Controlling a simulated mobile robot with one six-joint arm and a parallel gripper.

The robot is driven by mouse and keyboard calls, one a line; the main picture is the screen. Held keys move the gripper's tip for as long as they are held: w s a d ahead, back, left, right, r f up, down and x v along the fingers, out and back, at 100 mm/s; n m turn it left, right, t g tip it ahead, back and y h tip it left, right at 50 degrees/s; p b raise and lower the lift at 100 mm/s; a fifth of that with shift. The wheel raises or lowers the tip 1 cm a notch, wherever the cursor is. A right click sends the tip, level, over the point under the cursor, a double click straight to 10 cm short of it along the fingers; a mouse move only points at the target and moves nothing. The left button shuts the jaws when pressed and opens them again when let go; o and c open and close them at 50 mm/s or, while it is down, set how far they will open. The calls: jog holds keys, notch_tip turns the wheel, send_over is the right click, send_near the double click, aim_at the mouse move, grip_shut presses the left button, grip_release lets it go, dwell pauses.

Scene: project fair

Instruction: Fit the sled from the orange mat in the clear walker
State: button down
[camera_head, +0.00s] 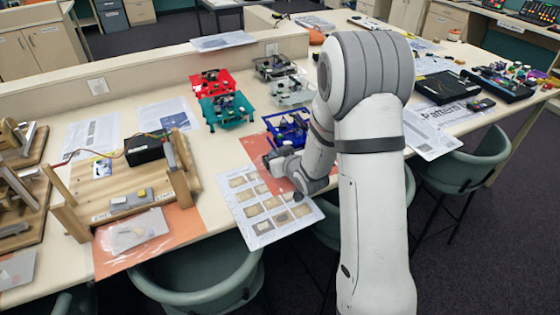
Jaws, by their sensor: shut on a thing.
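My gripper (280,163) is low over the orange mat (257,151) at the middle of the table, just in front of the blue walker. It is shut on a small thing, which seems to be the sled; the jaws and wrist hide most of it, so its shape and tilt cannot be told. The clear walker (291,93) stands further back, behind the blue walker and apart from my gripper. It looks pale and see-through, with darker parts on top. My arm passes close to its right side in the picture.
The blue walker (290,127), teal walker (227,111), red walker (211,83) and grey walker (274,67) stand nearby. A wooden rig (125,183) stands left. A low ledge (150,62) runs along the back.

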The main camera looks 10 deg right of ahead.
notch_tip(320, 180, down, 3)
jog(key=shift+w+f, duration=0.1)
jog(key=shift+f, duration=0.2)
jog(key=c, duration=1.5)
grip_release()
jog(key=shift+r, duration=0.1)
jog(key=shift+r, duration=0.1)
